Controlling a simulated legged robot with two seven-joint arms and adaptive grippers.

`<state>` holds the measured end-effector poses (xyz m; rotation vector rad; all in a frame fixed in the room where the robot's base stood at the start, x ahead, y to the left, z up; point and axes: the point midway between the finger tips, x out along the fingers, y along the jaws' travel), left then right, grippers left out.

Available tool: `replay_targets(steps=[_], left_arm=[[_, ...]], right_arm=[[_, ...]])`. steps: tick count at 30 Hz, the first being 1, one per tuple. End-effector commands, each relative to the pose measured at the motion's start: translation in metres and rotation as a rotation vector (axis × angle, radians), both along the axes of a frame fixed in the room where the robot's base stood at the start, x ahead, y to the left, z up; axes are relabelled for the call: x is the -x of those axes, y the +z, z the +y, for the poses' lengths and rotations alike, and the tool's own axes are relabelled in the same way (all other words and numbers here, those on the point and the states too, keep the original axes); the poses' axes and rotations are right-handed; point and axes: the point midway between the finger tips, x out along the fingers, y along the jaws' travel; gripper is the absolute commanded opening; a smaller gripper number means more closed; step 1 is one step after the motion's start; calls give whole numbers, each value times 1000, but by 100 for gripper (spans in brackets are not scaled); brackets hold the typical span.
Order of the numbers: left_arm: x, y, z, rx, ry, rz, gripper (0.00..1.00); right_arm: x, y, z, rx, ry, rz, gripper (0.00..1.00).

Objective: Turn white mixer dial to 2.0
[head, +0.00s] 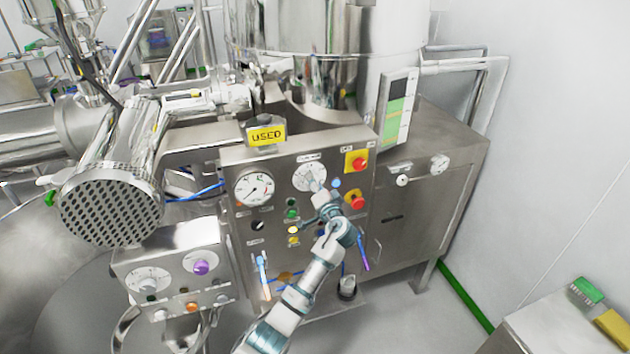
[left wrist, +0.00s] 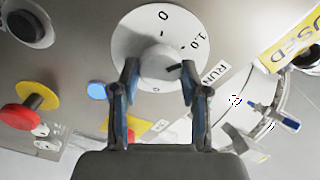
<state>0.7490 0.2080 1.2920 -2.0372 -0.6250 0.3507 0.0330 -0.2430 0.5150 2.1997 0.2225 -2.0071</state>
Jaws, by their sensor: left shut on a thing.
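My left gripper (head: 321,194) is shut on the knob, with one finger on each side in the left wrist view (left wrist: 159,72). My right gripper is not in view.
A pressure gauge (head: 253,189) is left of the dial. Red stop knobs (head: 355,202) on yellow plates are to its right. A yellow USED sign (head: 267,134) is above. Coloured buttons (head: 293,230) sit below, close to my arm. A smaller dial panel (head: 183,262) stands at left.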

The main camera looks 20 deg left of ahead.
Motion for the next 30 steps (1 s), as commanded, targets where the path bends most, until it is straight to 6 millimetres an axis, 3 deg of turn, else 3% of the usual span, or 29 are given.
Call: replay_targets(steps=[12,30], left_arm=[[0,-8,0,-323,2,235,10],[0,-11,0,-728,-2,509,10]], right_arm=[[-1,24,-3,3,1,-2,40],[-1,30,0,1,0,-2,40]])
